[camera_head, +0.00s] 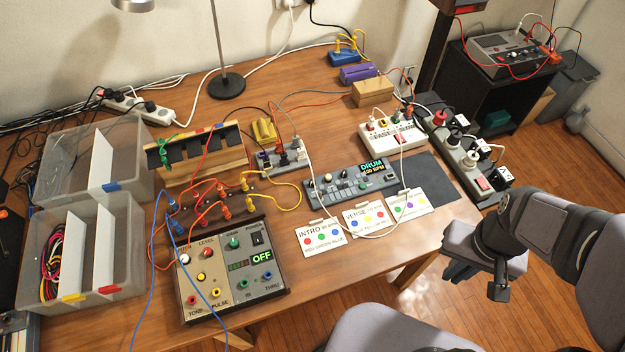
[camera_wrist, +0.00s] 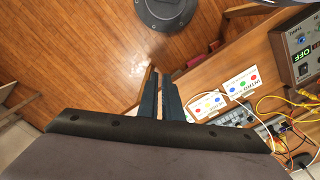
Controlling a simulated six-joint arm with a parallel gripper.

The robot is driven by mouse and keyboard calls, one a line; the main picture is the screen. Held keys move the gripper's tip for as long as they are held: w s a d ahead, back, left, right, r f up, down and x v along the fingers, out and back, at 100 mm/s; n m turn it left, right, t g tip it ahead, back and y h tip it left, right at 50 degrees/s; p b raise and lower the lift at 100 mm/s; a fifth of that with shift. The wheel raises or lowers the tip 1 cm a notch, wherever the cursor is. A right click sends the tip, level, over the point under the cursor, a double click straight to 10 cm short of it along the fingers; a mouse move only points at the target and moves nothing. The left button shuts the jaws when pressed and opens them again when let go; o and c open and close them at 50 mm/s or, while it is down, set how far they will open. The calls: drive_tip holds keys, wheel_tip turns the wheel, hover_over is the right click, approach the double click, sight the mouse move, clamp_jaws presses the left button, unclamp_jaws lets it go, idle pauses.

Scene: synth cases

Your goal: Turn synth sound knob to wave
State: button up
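A beige panel box (camera_head: 215,290) with knobs, jacks, a POWER switch and a display reading OFF (camera_head: 262,256) stands at the table's front left. Labels such as LEVEL, TONE and PULSE show; I cannot read a WAVE mark. A green knob (camera_head: 234,243) and a red knob (camera_head: 207,253) sit on its upper part. The box's edge also shows at the right of the wrist view (camera_wrist: 286,50). My gripper (camera_head: 462,268) is off the table's right side, far from the box. Its dark fingers (camera_wrist: 159,70) are close together with nothing visible between them; whether they touch is unclear.
A grey drum machine (camera_head: 350,188), its display reading DRUM, and cards such as the INTRO card (camera_head: 320,238) lie mid-table. Orange, blue and yellow cables loop around the box. Clear bins (camera_head: 85,255) stand left, a power strip (camera_head: 470,150) right. A dark seat (camera_head: 400,330) is in front.

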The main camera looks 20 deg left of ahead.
drive_tip(key=o, duration=0.5)
drive_tip(key=shift+w, duration=0.15)
drive_tip(key=shift+o, duration=0.4)
drive_tip(key=shift+w+a+n, duration=0.2)
drive_tip(key=shift+w+n, duration=0.1)
drive_tip(key=shift+w, duration=0.05)
drive_tip(key=w+a+n+b, duration=0.2)
drive_tip(key=w+a+n, duration=0.45)
drive_tip(key=w, duration=0.35)
drive_tip(key=n+b, duration=0.6)
drive_tip(key=n, duration=1.5)
hover_over(313, 181)
wheel_tip(313, 181, down, 11)
drive_tip(key=shift+s+r, duration=0.1)
drive_tip(key=shift+r, duration=0.05)
drive_tip(key=shift+f+p, duration=1)
drive_tip(key=shift+f, duration=2.6)
clamp_jaws()
